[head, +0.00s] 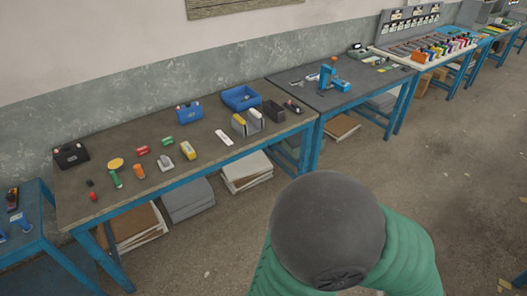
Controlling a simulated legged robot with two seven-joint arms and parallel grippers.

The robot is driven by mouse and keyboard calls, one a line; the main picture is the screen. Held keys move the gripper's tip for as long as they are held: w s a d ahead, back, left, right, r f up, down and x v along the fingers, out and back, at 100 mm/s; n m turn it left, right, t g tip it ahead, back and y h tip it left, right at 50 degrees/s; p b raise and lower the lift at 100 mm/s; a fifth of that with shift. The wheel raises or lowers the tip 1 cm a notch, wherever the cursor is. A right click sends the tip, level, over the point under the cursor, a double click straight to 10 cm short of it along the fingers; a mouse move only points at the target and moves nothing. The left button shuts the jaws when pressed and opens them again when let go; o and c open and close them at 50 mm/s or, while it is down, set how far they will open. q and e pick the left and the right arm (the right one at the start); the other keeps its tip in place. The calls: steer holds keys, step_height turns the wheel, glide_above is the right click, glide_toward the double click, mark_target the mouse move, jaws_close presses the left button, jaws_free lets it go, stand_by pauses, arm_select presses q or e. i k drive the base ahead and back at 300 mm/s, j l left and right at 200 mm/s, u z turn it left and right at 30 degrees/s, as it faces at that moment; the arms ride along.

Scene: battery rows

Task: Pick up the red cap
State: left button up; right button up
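A small red piece (93,196) lies near the front left of the worn workbench (215,165). It could be the red cap, but it is too small to tell for sure. A red cylinder (142,150) lies farther back on the same bench, beside a green one (167,142). Neither of my grippers is in view.
The bench also holds a black battery (70,155), a blue battery (189,112), a blue tray (241,98), a yellow disc (116,164) and several small cells. More blue-legged benches run to the right. The floor at right is open.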

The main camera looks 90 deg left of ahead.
mark_target(92, 195)
steer(key=u, duration=2.85)
steer(key=j+u, duration=0.55)
steer(key=u, duration=0.25)
steer(key=j+u, duration=0.25)
steer(key=u, duration=0.15)
steer(key=i+j+u, duration=0.15)
steer(key=i+u, duration=0.3)
steer(key=i, duration=1.55)
